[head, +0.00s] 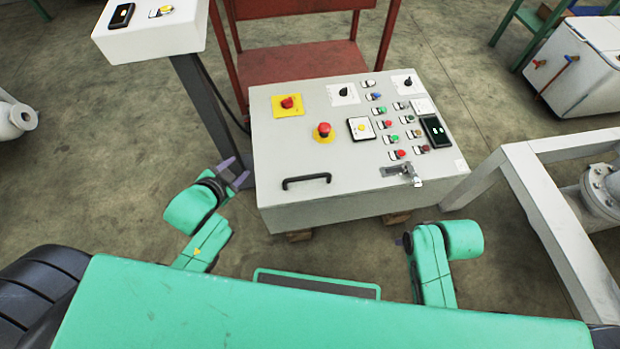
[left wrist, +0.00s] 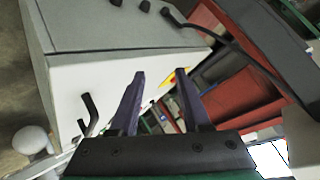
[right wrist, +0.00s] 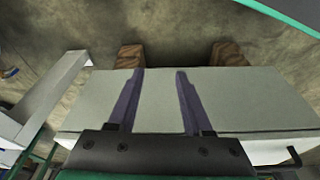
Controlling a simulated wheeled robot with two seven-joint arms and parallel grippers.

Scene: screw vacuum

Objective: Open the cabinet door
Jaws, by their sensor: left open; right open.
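The light grey cabinet (head: 290,150) stands ahead, its button-covered door (head: 300,125) appearing closed. A black bar handle (head: 306,180) is at the door's lower left, and a metal latch (head: 400,172) is at its lower right. My left gripper (head: 234,173) is open and empty, just left of the cabinet. In the left wrist view, its open fingers (left wrist: 159,73) are apart from a dark bent handle (left wrist: 88,115) at their left. My right gripper (right wrist: 160,72) is open with the cabinet's pale face (right wrist: 240,98) beyond its fingers. In the head view its fingers are mostly hidden.
A white box on a post (head: 150,30) stands at the upper left. A red metal frame (head: 300,65) is behind the cabinet, and a white frame (head: 545,195) is close on the right. Wooden blocks (head: 397,218) are under the cabinet.

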